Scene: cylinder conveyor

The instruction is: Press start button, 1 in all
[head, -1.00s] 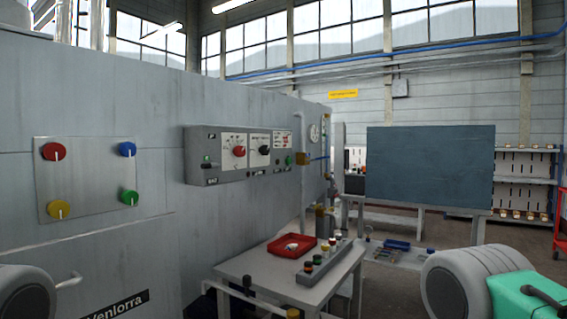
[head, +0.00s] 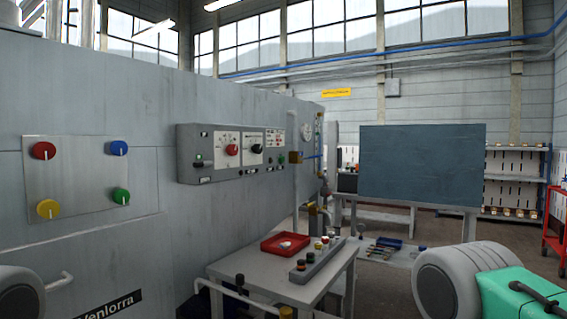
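A grey control box (head: 228,176) is fixed to the large grey machine wall. It has a small green button or lamp (head: 198,158) at its left end, a red knob (head: 232,149), a black knob (head: 257,148) and another green control (head: 281,159) near its right end. A strip of several coloured buttons (head: 319,258) lies on the grey table. Which control is the start button cannot be read at this size. Neither gripper is in view, and nothing is seen touching the controls.
A metal plate (head: 90,190) with red, blue, yellow and green knobs is on the wall at left. A red tray (head: 284,243) sits on the table (head: 235,270). A dark board (head: 420,160) stands behind.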

